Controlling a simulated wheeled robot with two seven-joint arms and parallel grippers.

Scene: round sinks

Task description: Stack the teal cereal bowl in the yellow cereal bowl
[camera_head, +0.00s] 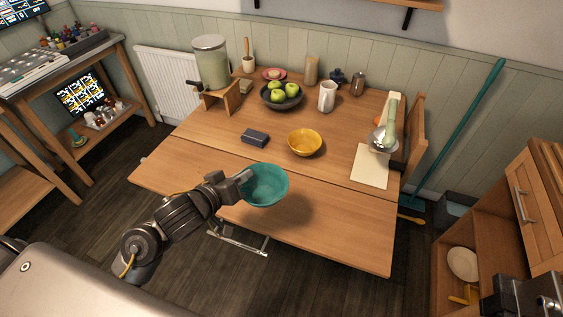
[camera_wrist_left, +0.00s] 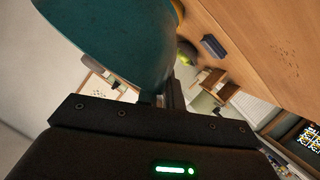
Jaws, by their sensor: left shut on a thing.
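The teal cereal bowl (camera_head: 268,187) is held by its left rim in my left gripper (camera_head: 244,180), which is shut on it. It appears raised above the front of the table, with a shadow on the wood to its lower right. In the left wrist view the teal bowl (camera_wrist_left: 112,38) fills the upper left. The yellow cereal bowl (camera_head: 305,143) stands upright and looks empty on the table, up and to the right of the teal bowl, apart from it. Part of my right arm shows at the bottom right corner of the head view; its fingertips cannot be made out.
A dark box (camera_head: 255,137) lies left of the yellow bowl. A dark bowl of green fruit (camera_head: 282,96) and a white jug (camera_head: 327,97) stand behind. A drink dispenser (camera_head: 212,62) is at the back left. A paper sheet (camera_head: 369,167) lies right. The front tabletop is clear.

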